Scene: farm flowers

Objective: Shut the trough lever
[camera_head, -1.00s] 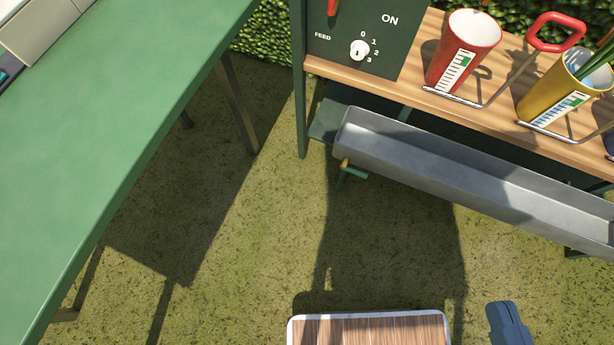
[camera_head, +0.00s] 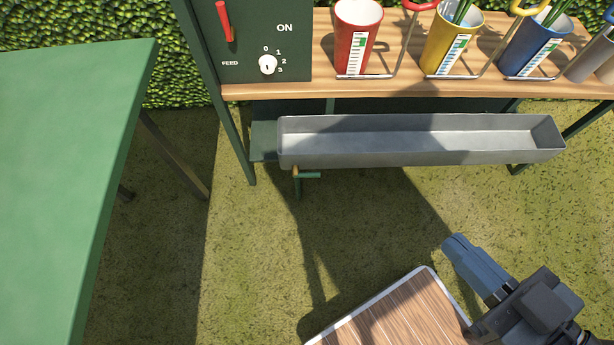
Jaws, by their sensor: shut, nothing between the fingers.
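The grey metal trough (camera_head: 420,155) hangs along the front of the bench, below its wooden top. Under its left end is a small brass valve with a green lever (camera_head: 309,175) that points to the right, roughly level. A short green spout goes down beside it. My gripper (camera_head: 455,243) is at the lower right, shut and empty, well apart from the lever and lower right of it. Nothing hides the lever.
A dark green panel (camera_head: 265,50) carries a red switch (camera_head: 225,20) and a white feed dial (camera_head: 267,65). Red (camera_head: 357,38), yellow (camera_head: 450,42) and blue (camera_head: 535,45) cups stand on the bench. A green table (camera_head: 70,150) fills the left. Grass between is clear.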

